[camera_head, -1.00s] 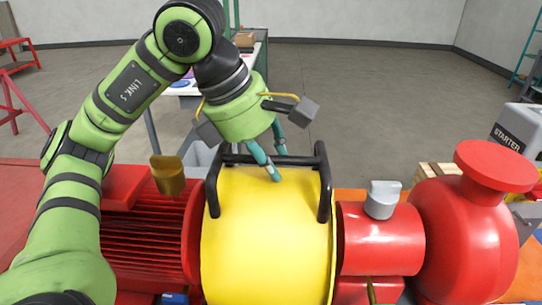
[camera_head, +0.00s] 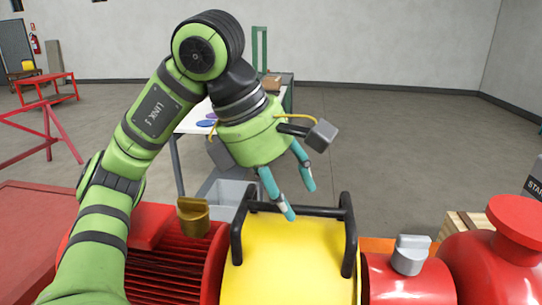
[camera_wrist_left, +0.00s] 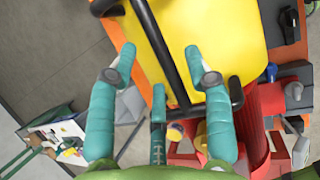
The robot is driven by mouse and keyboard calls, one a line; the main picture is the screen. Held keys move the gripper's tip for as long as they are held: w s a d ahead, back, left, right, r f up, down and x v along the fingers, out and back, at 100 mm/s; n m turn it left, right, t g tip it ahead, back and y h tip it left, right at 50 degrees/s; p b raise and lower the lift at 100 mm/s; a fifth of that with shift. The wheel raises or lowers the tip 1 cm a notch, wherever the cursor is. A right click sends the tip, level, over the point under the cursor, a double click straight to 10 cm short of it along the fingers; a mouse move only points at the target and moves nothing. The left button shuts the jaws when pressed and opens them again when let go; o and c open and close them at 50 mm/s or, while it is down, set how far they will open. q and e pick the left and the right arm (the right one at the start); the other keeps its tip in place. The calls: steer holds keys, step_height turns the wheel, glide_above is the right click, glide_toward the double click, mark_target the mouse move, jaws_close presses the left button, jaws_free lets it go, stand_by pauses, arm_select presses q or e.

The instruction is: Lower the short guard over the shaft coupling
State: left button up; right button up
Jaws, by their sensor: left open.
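The yellow guard (camera_head: 290,265), with a black handle (camera_head: 322,211) on top, sits between the red finned motor (camera_head: 175,262) and the red pump side. It looks level; its lower edge is out of view. The shaft coupling is hidden, apparently beneath it. My left gripper (camera_head: 300,201) is open and empty at the handle's crossbar, with one fingertip overlapping the bar in the picture. In the left wrist view the fingers (camera_wrist_left: 160,55) are spread on either side of the bar, with the guard (camera_wrist_left: 225,35) beyond. I cannot tell whether they touch it. My right gripper is not in view.
A grey bin (camera_head: 226,197) and a white table (camera_head: 196,118) stand behind. Open floor lies behind the skid to the right.

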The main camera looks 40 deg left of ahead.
arm_select(q)
steer(key=v, duration=0.8)
steer(key=shift+d, duration=0.1)
